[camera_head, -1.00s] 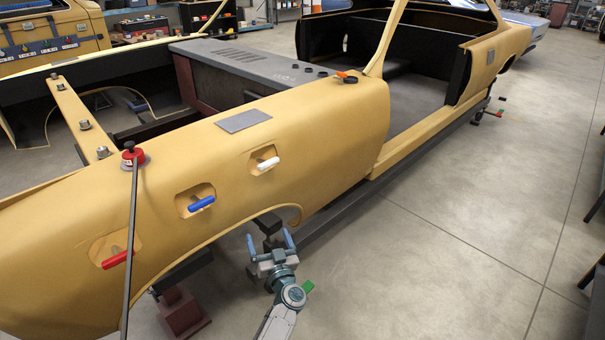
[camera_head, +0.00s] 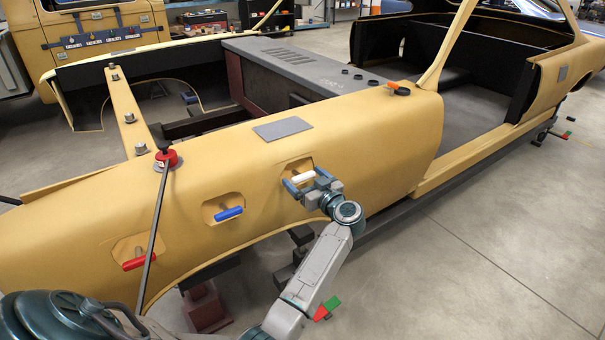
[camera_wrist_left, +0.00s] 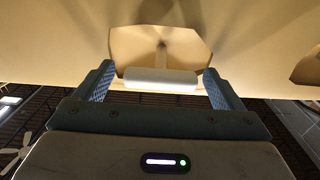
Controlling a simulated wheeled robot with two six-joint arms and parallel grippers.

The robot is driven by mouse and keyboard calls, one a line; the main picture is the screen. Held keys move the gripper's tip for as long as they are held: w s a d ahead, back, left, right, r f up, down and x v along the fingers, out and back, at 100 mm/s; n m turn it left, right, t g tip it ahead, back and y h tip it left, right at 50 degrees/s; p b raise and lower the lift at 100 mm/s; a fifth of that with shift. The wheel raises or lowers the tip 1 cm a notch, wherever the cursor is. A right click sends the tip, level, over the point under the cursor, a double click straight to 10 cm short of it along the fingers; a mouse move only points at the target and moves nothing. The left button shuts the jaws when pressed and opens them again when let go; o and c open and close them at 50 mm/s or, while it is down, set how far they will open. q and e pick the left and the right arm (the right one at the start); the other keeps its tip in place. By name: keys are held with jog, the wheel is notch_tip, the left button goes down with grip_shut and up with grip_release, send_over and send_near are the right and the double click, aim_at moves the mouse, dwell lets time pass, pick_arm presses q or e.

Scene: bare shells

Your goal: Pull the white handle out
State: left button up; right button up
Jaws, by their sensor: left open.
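The white handle (camera_head: 303,177) sits in a recess on the side of the yellow car shell (camera_head: 380,150). My left gripper (camera_head: 307,184) is at the handle, open, with its blue fingers at the handle's two ends. In the left wrist view the white handle (camera_wrist_left: 160,79) lies crosswise between the open fingers of my left gripper (camera_wrist_left: 160,86), with a small gap at each end. A stem behind the handle runs into the recess. My right gripper is not in view.
A blue handle (camera_head: 229,214) and a red handle (camera_head: 139,260) sit in recesses further left on the same panel. A dark rod (camera_head: 154,225) with a red-based knob (camera_head: 167,159) stands before the panel.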

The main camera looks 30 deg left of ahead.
pick_arm(q)
jog(key=shift+x, duration=0.8)
jog(key=shift+a, duration=0.15)
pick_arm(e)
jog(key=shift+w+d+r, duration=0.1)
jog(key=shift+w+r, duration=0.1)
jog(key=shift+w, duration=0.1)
pick_arm(q)
jog(key=shift+c, duration=0.2)
jog(key=c, duration=1.3)
jog(key=p, duration=0.1)
jog(key=d+p, duration=0.1)
jog(key=shift+s+d+r+p, duration=0.15)
jog(key=shift+s+r+p, duration=0.1)
jog(key=shift+r+p, duration=0.1)
jog(key=shift+c, duration=0.2)
jog(key=shift+s+d+p, duration=0.15)
jog(key=shift+d+p, duration=0.15)
jog(key=shift+p, duration=0.1)
jog(key=shift+d, duration=0.2)
jog(key=shift+f, duration=0.2)
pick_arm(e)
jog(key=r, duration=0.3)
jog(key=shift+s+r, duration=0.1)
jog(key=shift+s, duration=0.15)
